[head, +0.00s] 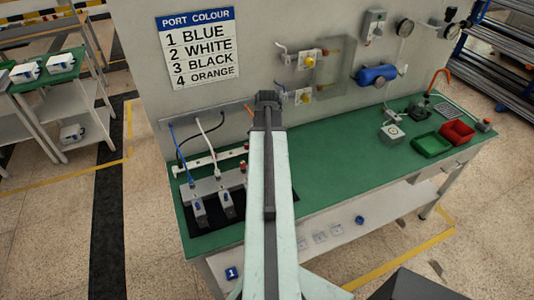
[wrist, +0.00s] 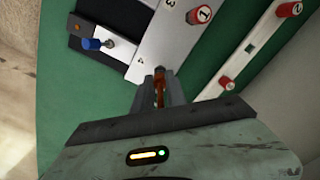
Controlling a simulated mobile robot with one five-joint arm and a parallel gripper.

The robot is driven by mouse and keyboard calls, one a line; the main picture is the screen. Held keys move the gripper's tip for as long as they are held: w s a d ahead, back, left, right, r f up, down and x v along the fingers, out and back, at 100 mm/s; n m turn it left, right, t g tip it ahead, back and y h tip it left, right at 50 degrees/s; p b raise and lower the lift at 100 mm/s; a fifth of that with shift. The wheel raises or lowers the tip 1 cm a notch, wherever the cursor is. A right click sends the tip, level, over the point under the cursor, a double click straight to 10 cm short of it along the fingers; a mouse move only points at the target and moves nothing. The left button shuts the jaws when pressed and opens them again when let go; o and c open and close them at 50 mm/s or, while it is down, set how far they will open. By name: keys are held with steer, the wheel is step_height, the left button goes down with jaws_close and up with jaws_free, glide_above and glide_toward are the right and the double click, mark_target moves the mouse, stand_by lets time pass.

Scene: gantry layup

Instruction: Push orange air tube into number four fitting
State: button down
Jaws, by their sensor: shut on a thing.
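My gripper (wrist: 159,88) is shut on the orange air tube (wrist: 158,94), which shows as a short orange length between the fingers. In the head view my gripper (head: 267,98) is beyond my arm, and a bit of orange tube (head: 249,109) shows to its left. The pale fitting block (wrist: 150,48) lies just ahead of the fingertips, with small printed numbers on its face. The fingers point at its near end, by a small dark mark. The number four fitting is hidden or too small to make out, and I cannot tell whether the tube touches it.
A white rail (wrist: 262,42) with red knobs lies to the right on the green bench (head: 340,170). A blue-ended part (wrist: 92,43) is at left. Blue (head: 176,150) and white (head: 205,130) tubes hang behind the block. The port colour sign (head: 198,48) lists 4 as orange.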

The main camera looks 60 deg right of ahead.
steer(key=shift+f, duration=0.2)
steer(key=c, duration=1.3)
jaws_free()
steer(key=shift+r, duration=0.1)
step_height(320, 180, up, 8)
steer(key=p, duration=0.8)
steer(key=shift+f, duration=0.2)
